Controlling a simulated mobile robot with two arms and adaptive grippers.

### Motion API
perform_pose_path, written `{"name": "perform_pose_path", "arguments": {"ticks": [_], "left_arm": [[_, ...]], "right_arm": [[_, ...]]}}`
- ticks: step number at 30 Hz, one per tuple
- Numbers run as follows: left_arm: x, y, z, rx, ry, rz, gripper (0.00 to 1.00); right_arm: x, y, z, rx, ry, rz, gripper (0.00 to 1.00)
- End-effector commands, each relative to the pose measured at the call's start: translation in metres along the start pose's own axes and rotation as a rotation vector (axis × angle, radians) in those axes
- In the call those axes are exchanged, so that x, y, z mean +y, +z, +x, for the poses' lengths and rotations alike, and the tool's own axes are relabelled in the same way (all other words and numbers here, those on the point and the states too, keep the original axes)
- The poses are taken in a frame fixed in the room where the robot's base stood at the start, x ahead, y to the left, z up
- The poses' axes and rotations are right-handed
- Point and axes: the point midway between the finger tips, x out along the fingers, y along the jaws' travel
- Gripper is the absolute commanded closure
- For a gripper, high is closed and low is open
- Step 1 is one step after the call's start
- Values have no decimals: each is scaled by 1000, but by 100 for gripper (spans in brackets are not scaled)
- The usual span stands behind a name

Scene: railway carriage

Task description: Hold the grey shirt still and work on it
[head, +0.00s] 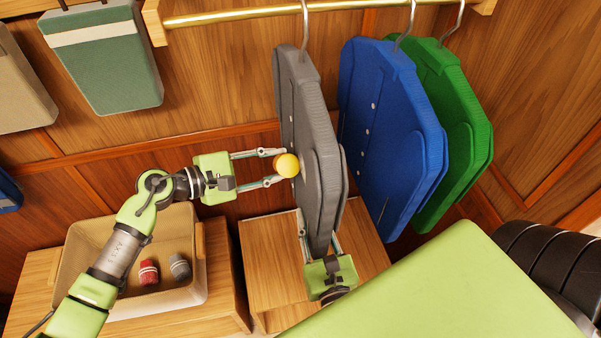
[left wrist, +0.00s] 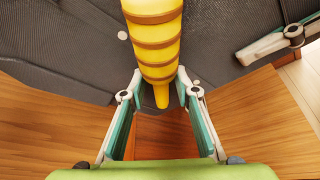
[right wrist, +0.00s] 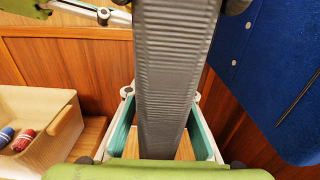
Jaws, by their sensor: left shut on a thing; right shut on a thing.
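The grey shirt (head: 315,150) hangs from a hook on the brass rail, seen nearly edge-on. My right gripper (head: 318,238) is shut on its lower end from below; in the right wrist view the ribbed edge of the grey shirt (right wrist: 173,80) runs down between the fingers. My left gripper (head: 275,168) is shut on a yellow tool (head: 286,165) at the shirt's left side. In the left wrist view the yellow tool (left wrist: 153,40) is banded with brown and tapers to a tip between the fingers, in front of the shirt. Whether it touches the cloth I cannot tell.
A blue shirt (head: 385,130) and a green shirt (head: 460,130) hang just right of the grey one. A beige bin (head: 85,262) with red and grey spools stands at lower left. A wooden box (head: 265,265) is below the shirt. A green bag hangs upper left.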

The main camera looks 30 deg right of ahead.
Motion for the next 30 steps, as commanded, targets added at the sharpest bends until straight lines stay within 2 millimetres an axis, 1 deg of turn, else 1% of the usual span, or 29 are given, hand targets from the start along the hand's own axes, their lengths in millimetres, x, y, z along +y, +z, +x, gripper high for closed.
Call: {"name": "perform_pose_path", "arguments": {"ticks": [1, 3, 7, 15, 23, 30], "left_arm": [[3, 4, 0, -3, 1, 2, 89], [5, 7, 0, -4, 1, 3, 89], [5, 9, -1, -5, 0, 1, 89], [-9, 20, -7, -5, -1, 1, 89], [-16, 25, -10, -5, -2, 0, 89], [-28, 36, -15, -4, -2, 0, 89]], "right_arm": [[1, 0, 0, 0, 3, -1, 100], [1, 0, 0, 0, 4, -1, 100], [2, 0, 0, 1, 5, -2, 100], [2, 0, 0, 1, 6, -3, 100], [2, 0, 0, 1, 6, -4, 100], [2, 0, 0, 1, 6, -4, 100]]}}
